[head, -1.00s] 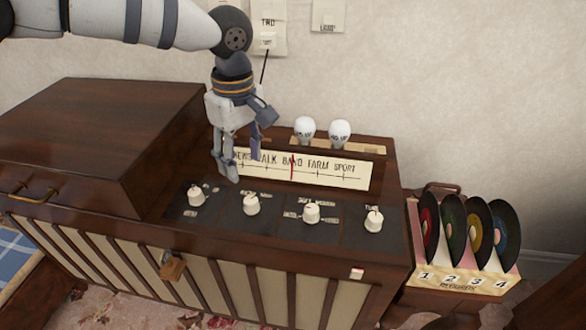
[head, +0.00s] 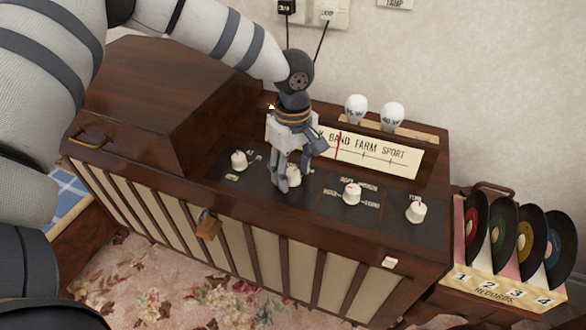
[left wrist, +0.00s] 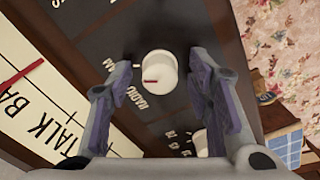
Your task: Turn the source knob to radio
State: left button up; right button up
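The source knob is a white round knob, second from the left on the dark control panel. In the head view the source knob (head: 294,178) is partly hidden behind my left gripper (head: 285,185). In the left wrist view the source knob (left wrist: 159,70) shows a dark red mark on its lower left part, and a RADIO label (left wrist: 130,98) is printed at its lower left. My left gripper (left wrist: 165,85) is open, its fingers on either side of the knob with gaps visible. I cannot tell how far above the panel the fingertips are. My right gripper is not in view.
Other white knobs stand at the left (head: 239,160), centre right (head: 352,194) and far right (head: 416,212) of the panel. Behind them are a tuning dial (head: 375,155) and two white bulbs (head: 356,108). A record rack (head: 500,292) stands right of the cabinet.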

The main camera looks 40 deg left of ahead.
pick_arm(q)
grip_shut()
jog(key=shift+n, duration=0.3)
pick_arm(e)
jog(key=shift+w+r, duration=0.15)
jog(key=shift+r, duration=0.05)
pick_arm(q)
jog(key=shift+r+n+p, duration=0.1)
jog(key=shift+n+p, duration=0.25)
jog(key=shift+n, duration=0.25)
jog(key=n+p, duration=0.1)
jog(key=n, duration=0.2)
jog(key=shift+n, duration=0.3)
jog(key=n, duration=0.3)
jog(key=shift+n+p, duration=0.45)
jog(key=shift+n, duration=1.15)
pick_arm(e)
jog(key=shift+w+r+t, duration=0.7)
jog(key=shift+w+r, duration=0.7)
